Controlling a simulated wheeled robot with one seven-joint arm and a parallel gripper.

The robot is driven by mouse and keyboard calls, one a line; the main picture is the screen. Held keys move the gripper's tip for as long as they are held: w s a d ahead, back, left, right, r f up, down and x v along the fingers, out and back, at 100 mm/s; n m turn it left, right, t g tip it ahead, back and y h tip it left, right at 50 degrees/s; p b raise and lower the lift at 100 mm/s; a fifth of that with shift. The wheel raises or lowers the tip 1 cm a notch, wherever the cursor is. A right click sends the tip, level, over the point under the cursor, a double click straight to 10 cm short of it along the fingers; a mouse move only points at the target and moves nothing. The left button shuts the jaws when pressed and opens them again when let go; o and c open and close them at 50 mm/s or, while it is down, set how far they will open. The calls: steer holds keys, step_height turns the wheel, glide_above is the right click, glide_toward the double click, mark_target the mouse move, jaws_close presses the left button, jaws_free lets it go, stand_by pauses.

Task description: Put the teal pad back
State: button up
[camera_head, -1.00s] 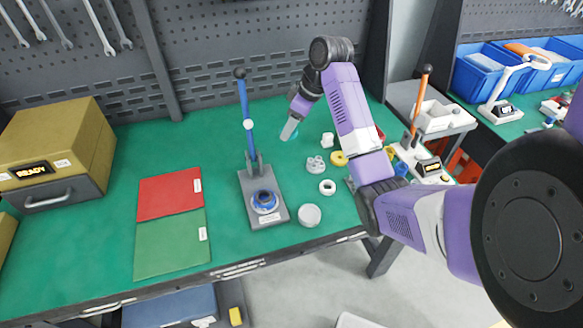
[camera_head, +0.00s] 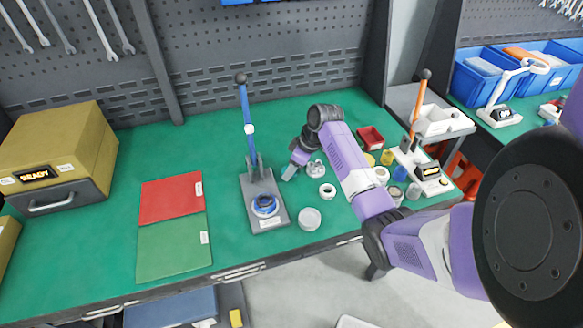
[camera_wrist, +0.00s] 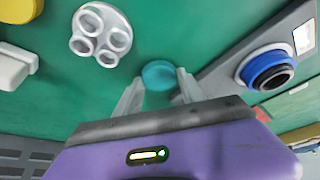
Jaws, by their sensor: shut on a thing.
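The teal pad (camera_wrist: 159,75) is a small round disc between the two fingertips in the wrist view. My gripper (camera_wrist: 159,92) is shut on it. In the head view my gripper (camera_head: 288,174) is low over the green bench, just right of the blue-handled press (camera_head: 249,130), and the pad cannot be made out there. The press has a grey base (camera_head: 270,221) with a blue and black round seat (camera_head: 265,205); this seat (camera_wrist: 267,67) also shows at the right of the wrist view. Whether the pad touches the bench is unclear.
A white holed holder (camera_head: 316,168), a white ring (camera_head: 327,190) and a white round cap (camera_head: 310,219) stand close right of the press. A red tray (camera_head: 371,137) and an orange-handled press (camera_head: 418,105) are farther right. Red (camera_head: 170,199) and green mats (camera_head: 172,246) lie left.

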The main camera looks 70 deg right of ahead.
steer(key=shift+f, duration=0.15)
steer(key=o, duration=1.5)
steer(key=b+v, duration=0.1)
steer(key=v, duration=1.1)
